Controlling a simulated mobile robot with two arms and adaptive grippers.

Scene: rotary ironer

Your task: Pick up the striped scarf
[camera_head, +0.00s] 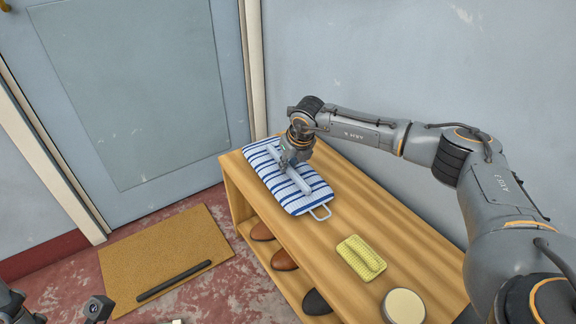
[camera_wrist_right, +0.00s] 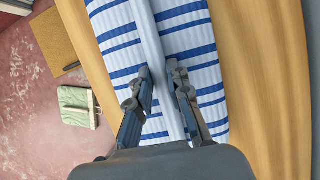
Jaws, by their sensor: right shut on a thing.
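A blue-and-white striped, padded, flat piece (camera_head: 312,187) lies on the wooden bench and is the only striped thing in view. It has a pale wire loop at its near end, and a pale grey bar (camera_head: 298,180) runs lengthwise along its top. My right gripper (camera_head: 288,163) is over its middle, shut on the bar. In the right wrist view, my right gripper's fingers (camera_wrist_right: 160,72) sit on both sides of the bar (camera_wrist_right: 150,45), with stripes (camera_wrist_right: 198,48) beyond. I cannot tell whether the bar is part of the striped piece.
On the wooden bench (camera_head: 376,205), a yellow-green textured item (camera_head: 361,258) and a round pale-topped item (camera_head: 404,306) lie nearer. Several shoes (camera_head: 284,260) stand on the shelf below. A wall runs behind. A brown mat (camera_head: 170,250) with a dark bar (camera_head: 174,280) lies left.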

